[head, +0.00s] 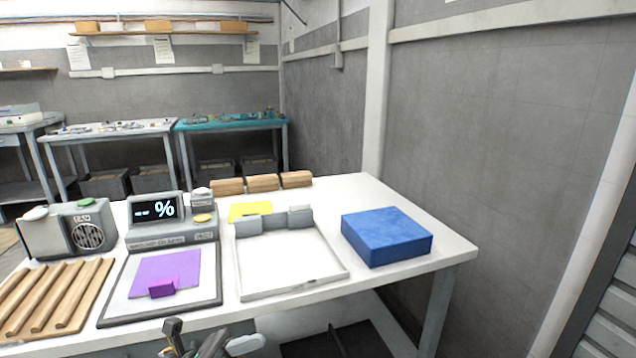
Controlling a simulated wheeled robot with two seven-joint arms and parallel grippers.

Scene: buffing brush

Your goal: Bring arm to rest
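One gripper of mine (205,346) shows at the bottom edge, left of the middle, just in front of the white table's (402,280) front edge. It looks like my right one. Only its dark and grey upper parts show, and the rest is cut off, so I cannot tell whether it is open or shut. No held thing shows at it. My other gripper is out of view. No buffing brush can be made out.
On the table are a blue block (386,236), a white tray (290,288), a purple sheet (178,268) on a dark-edged board, a percent display (155,208), a grey speaker-like box (68,230), a ridged wooden rack (50,296) and wooden blocks (262,183). The right front corner is bare.

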